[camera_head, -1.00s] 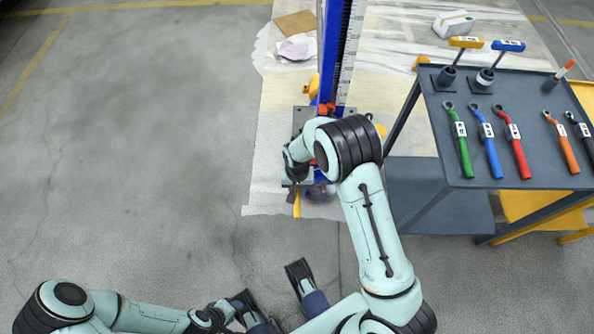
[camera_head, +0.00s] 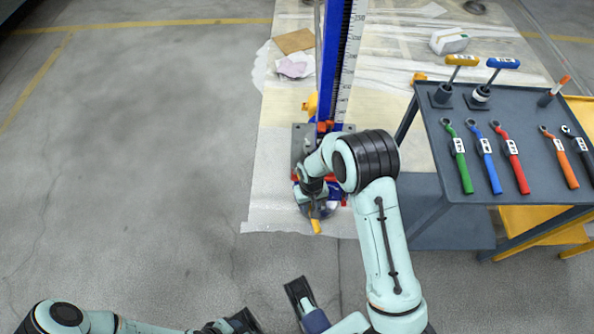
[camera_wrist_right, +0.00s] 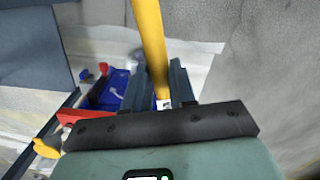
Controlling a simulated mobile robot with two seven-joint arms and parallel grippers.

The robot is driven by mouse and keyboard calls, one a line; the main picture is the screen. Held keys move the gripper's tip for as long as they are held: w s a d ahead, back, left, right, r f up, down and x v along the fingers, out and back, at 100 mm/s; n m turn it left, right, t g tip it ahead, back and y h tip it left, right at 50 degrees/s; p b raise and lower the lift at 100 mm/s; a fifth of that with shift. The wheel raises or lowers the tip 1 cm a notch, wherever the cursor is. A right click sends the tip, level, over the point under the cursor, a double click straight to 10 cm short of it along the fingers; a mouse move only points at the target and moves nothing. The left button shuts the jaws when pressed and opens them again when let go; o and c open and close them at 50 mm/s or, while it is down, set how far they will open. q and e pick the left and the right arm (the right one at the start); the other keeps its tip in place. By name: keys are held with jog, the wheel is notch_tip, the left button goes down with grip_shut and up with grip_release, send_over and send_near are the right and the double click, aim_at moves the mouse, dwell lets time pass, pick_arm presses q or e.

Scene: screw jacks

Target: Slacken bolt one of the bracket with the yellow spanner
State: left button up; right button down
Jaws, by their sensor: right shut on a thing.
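The yellow spanner (camera_head: 316,227) is in my right gripper (camera_head: 312,193), at the foot of the blue screw jack (camera_head: 331,60). In the head view only its yellow handle end shows below the gripper. In the right wrist view the yellow handle (camera_wrist_right: 150,45) runs up from between the fingers (camera_wrist_right: 164,88). The spanner's head and bolt one are hidden, so I cannot tell whether they touch. A grey plate (camera_head: 299,138), possibly part of the bracket, shows beside the column. My left gripper (camera_head: 240,321) is low in the head view, partly cut off; its opening is unclear.
A grey trolley (camera_head: 438,148) stands on the right, with green (camera_head: 459,160), blue (camera_head: 484,157), red (camera_head: 511,158) and orange (camera_head: 561,158) spanners on top. T-handled tools stand at its back. A pale sheet (camera_head: 265,205) lies under the jack. The floor at left is clear.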

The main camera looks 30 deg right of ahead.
jog(key=shift+r+p, duration=0.8)
jog(key=shift+r, duration=0.15)
jog(key=s+p, duration=0.1)
jog(key=s, duration=0.1)
jog(key=s+a+r+p, duration=0.1)
jog(key=s, duration=0.1)
jog(key=s+p, duration=0.1)
jog(key=s, duration=0.1)
jog(key=shift+s+a+r, duration=0.1)
jog(key=shift+a+r, duration=0.15)
jog(key=shift+a, duration=0.1)
jog(key=shift+s, duration=0.3)
